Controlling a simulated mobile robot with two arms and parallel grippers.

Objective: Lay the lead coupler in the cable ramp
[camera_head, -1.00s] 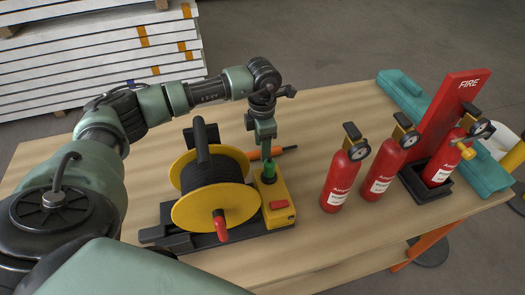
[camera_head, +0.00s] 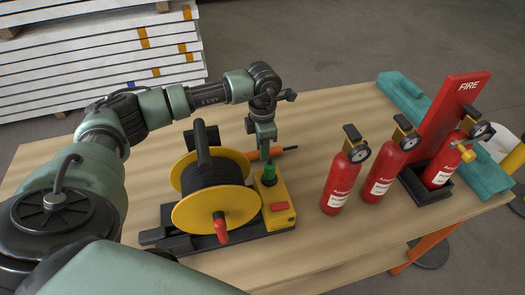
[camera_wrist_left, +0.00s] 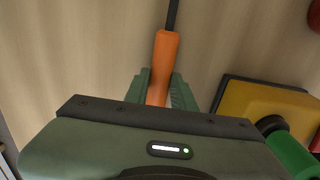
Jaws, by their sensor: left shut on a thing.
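My left gripper (camera_wrist_left: 161,88) is shut on an orange grip-shaped piece (camera_wrist_left: 165,62), which I take to be the lead coupler. A thin black lead or rod (camera_wrist_left: 172,15) runs out of its far end. In the head view the orange piece (camera_head: 276,152) is low over or on the wooden table, behind the reel, partly hidden by my left gripper (camera_head: 264,147). I cannot tell whether it touches the table. I cannot surely tell which thing is the cable ramp; a long teal piece (camera_head: 402,97) lies at the table's right. My right gripper is not in view.
A yellow cable reel (camera_head: 215,210) and a yellow box (camera_head: 277,205) with a green upright cylinder (camera_head: 269,174) stand close in front of my left gripper. Several red extinguishers (camera_head: 341,187) and a red FIRE stand (camera_head: 452,108) are right. The table behind the gripper (camera_head: 330,108) is clear.

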